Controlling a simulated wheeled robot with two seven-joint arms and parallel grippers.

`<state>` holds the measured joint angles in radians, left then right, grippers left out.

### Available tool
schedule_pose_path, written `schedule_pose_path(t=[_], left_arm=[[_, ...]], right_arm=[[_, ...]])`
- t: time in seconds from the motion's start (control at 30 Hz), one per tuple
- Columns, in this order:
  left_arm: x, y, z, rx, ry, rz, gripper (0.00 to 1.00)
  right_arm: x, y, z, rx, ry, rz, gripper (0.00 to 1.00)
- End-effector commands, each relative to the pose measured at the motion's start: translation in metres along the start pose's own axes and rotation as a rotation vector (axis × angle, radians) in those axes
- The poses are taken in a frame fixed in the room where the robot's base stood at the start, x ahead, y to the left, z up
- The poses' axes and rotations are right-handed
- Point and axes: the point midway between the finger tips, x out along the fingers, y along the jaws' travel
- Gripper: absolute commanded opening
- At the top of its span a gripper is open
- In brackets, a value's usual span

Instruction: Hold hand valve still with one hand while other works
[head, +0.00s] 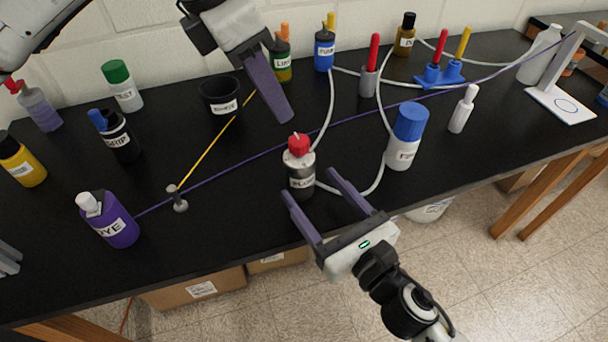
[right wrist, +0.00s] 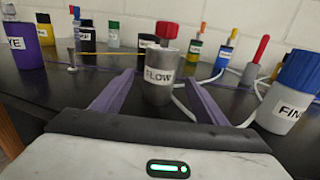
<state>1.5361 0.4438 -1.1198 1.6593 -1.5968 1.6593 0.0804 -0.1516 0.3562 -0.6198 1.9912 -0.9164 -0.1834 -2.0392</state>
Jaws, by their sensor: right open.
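The hand valve (head: 300,178) is a grey upright cylinder with a red knob, standing on the black bench; its label reads FLOW in the right wrist view (right wrist: 160,80). My right gripper (head: 309,184) is open, low over the bench on the near side, with its purple fingertips at either side of the valve's lower body. I cannot tell whether they touch it. My left gripper (head: 284,115) hangs above and behind the valve, pointing down, apart from the red knob. Its fingers overlap in the head view, so its opening is hidden.
A blue-capped white bottle (head: 406,137) stands right of the valve, with pale tubing (head: 378,178) between. A black cup (head: 221,97) is behind left. A purple bottle (head: 112,225) stands front left.

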Motion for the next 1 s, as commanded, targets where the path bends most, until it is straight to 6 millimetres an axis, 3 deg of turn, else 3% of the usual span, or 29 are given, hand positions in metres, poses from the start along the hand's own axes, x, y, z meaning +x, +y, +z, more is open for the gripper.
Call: schedule_pose_path(t=[0.1,0.3,0.73,1.0], left_arm=[[0.000,0.000,0.000,0.000,0.000,0.000,0.31],[0.000,0.000,0.000,0.000,0.000,0.000,0.31],[0.000,0.000,0.000,0.000,0.000,0.000,0.31],[0.000,0.000,0.000,0.000,0.000,0.000,0.31]], right_arm=[[0.023,0.000,0.001,-0.001,-0.002,0.000,0.67],[0.048,0.000,0.000,0.002,-0.001,0.000,0.67],[0.056,0.000,0.000,0.002,0.001,0.000,0.67],[0.056,0.000,0.000,0.002,0.001,0.000,0.21]])
